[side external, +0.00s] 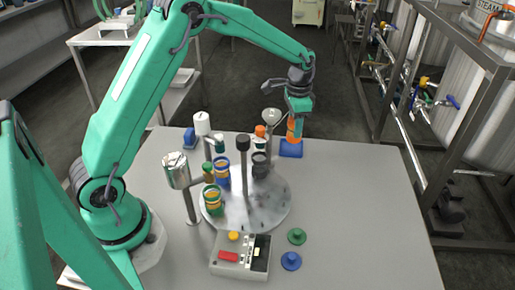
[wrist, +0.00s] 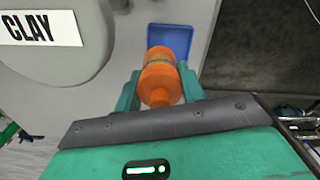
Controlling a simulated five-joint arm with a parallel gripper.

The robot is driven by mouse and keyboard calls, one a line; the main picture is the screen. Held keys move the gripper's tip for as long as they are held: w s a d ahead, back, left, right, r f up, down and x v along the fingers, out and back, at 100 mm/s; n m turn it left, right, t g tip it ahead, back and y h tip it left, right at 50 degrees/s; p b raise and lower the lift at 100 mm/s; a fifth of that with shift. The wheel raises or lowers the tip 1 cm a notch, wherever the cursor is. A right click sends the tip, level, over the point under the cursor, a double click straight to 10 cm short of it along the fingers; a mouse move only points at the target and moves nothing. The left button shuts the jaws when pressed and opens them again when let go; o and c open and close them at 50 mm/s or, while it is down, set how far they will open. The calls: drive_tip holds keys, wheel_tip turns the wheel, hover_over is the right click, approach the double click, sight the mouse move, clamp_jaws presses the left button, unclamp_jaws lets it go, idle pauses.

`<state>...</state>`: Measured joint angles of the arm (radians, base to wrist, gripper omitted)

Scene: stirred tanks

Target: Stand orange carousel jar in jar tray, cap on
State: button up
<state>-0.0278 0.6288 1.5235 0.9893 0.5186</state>
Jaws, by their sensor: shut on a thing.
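My gripper (side external: 296,122) is shut on the orange jar (side external: 294,130), at the far right of the table. In the wrist view the jar (wrist: 158,75) sits between the two green fingers (wrist: 158,88), with an orange top toward the camera and a darker band around its middle. The top looks like a cap in place. The blue jar tray (side external: 291,152) lies under the jar in the side view; it also shows behind the jar in the wrist view (wrist: 184,35). The jar looks upright. I cannot tell whether its base touches the tray floor.
The round carousel (side external: 243,215) with several jars and a central post stands left of the tray. A metal funnel (side external: 271,115) stands close to my gripper. A control box (side external: 240,256) and green (side external: 297,236) and blue (side external: 291,261) caps lie in front. The table's right side is clear.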

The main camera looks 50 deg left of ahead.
drive_tip(key=shift+w+a+f, duration=0.4)
drive_tip(key=shift+a+f, duration=0.05)
drive_tip(key=shift+a, duration=0.2)
drive_tip(key=shift+f, duration=2)
drive_tip(key=shift+f, duration=0.1)
drive_tip(key=o, duration=1)
wheel_tip(320, 180, up, 12)
drive_tip(key=shift+f, duration=0.2)
drive_tip(key=shift+r, duration=0.35)
